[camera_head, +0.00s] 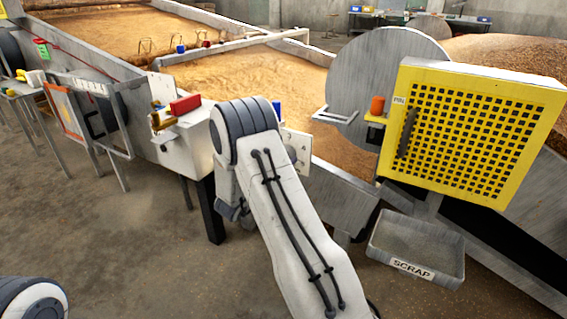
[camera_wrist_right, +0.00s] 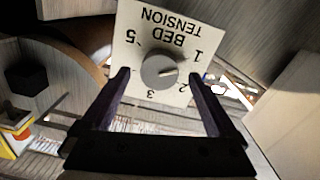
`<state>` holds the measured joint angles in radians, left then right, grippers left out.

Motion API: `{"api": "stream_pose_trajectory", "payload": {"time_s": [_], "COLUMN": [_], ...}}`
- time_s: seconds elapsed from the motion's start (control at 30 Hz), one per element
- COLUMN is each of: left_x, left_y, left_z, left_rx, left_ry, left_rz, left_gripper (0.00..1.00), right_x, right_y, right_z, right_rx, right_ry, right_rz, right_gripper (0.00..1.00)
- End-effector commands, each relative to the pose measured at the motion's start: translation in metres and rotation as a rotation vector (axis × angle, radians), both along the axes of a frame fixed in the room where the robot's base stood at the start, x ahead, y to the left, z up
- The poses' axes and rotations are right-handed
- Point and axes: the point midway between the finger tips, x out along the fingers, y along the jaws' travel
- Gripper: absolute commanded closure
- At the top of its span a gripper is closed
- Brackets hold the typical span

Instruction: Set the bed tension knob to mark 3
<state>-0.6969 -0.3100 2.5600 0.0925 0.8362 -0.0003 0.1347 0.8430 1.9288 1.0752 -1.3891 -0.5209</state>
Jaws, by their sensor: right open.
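The bed tension plate (camera_wrist_right: 142,52) is a pale panel, upside down in the right wrist view, with "BED TENSION" and numbers printed around a round grey knob (camera_wrist_right: 160,72). The knob's pale pointer line faces right in that view, between marks 1 and 2. Mark 3 is at the plate's lower edge; mark 4 is not legible. My right gripper (camera_wrist_right: 158,75) is open, its two dark fingers apart on either side of the knob. Contact cannot be told. In the head view the plate (camera_head: 300,148) shows partly behind my right arm, which hides the gripper. My left gripper is out of view.
A yellow perforated panel (camera_head: 480,125) stands right of my arm, with a grey scrap bin (camera_head: 415,250) below. A red block (camera_head: 185,104) lies on a white box (camera_head: 190,150). The floor at left is open.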

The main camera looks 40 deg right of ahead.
Motion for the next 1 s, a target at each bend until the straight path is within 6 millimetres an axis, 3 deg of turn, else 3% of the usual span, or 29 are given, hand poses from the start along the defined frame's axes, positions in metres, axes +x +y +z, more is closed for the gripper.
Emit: {"api": "stream_pose_trajectory", "payload": {"time_s": [0.2,0.5,0.53,0.57,0.73,0.77,1.0], "left_x": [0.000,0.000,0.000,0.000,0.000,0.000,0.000], "left_y": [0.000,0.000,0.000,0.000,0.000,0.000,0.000], "left_z": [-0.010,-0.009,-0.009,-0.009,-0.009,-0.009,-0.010], "left_rx": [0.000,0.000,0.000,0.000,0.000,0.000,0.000], "left_ry": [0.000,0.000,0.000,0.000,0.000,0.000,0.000], "left_rz": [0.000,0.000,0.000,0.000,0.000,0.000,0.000], "left_gripper": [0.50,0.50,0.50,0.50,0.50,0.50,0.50], "right_x": [0.009,0.010,0.010,0.010,0.010,0.010,0.010], "right_y": [-0.020,-0.023,-0.023,-0.023,-0.022,-0.022,-0.023], "right_z": [0.000,0.001,0.001,0.001,0.001,0.001,0.000], "right_rx": [0.000,0.001,0.001,0.001,0.001,0.001,0.009], "right_ry": [-0.002,-0.001,-0.001,-0.001,-0.001,-0.001,-0.020], "right_rz": [0.000,0.002,0.002,0.002,0.003,0.003,0.003], "right_gripper": [0.06,0.06,0.10,0.22,0.87,0.91,0.91]}}
